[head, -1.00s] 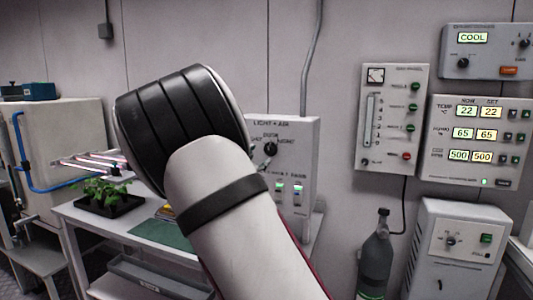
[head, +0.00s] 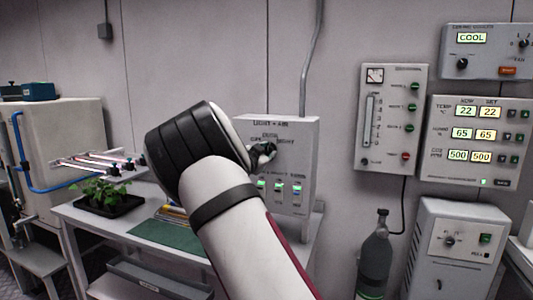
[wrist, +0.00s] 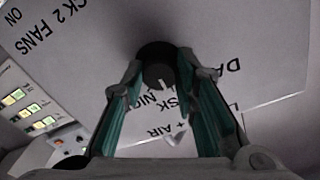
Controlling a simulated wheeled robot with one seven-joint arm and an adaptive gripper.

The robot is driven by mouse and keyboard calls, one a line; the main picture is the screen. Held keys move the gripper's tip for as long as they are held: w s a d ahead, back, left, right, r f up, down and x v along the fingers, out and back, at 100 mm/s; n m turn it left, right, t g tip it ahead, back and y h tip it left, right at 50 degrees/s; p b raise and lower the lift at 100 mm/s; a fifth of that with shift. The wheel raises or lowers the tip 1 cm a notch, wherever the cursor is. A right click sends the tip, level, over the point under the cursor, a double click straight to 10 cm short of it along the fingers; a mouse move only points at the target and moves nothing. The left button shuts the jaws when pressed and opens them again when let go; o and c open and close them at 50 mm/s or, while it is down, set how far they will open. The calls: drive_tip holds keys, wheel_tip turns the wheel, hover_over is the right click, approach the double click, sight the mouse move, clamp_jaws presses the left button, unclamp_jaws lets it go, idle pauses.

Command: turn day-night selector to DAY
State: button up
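The day-night selector is a round black knob (wrist: 157,65) on the grey LIGHT + AIR panel (head: 301,160). In the wrist view the panel lettering is upside down, with DA at right and parts of DUSK and NIGHT between the fingers. A pale pointer mark on the knob faces down in that view, roughly toward the DUSK lettering. My gripper (wrist: 163,82) is open, its two teal-padded fingers on either side of the knob, with no clear contact. In the head view my gripper (head: 262,153) is at the panel and mostly covers the knob.
Lit green switches (head: 279,189) sit below the knob on the same panel. A bench (head: 90,224) with a potted plant (head: 105,191) stands at left. A dark gas bottle (head: 374,255) and control boxes (head: 481,139) are at right.

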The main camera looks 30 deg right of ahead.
clamp_jaws()
drive_tip(key=shift+n, duration=0.3)
drive_tip(key=n, duration=0.4)
drive_tip(key=shift+n, duration=2.7)
drive_tip(key=o, duration=0.7)
unclamp_jaws()
drive_tip(key=shift+o, duration=0.2)
